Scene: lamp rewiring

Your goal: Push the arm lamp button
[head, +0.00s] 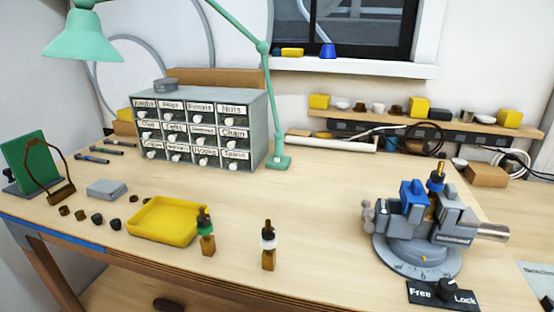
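A mint-green arm lamp stands at the back of the workbench. Its shade (82,40) hangs at the upper left, its upper arm (232,22) runs to a joint (263,47), and its lower post meets a flat base (279,162) just right of the drawer cabinet. I cannot make out a separate button on the lamp. Part of the upper arm is cut off by the top of the picture. Neither of my grippers is in view.
A grey labelled drawer cabinet (198,129) stands left of the lamp base. A yellow tray (166,221) and two small bulb-holder-like pieces (268,246) sit in front. A grey vise (419,243) stands at the right. The bench between base and vise is clear.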

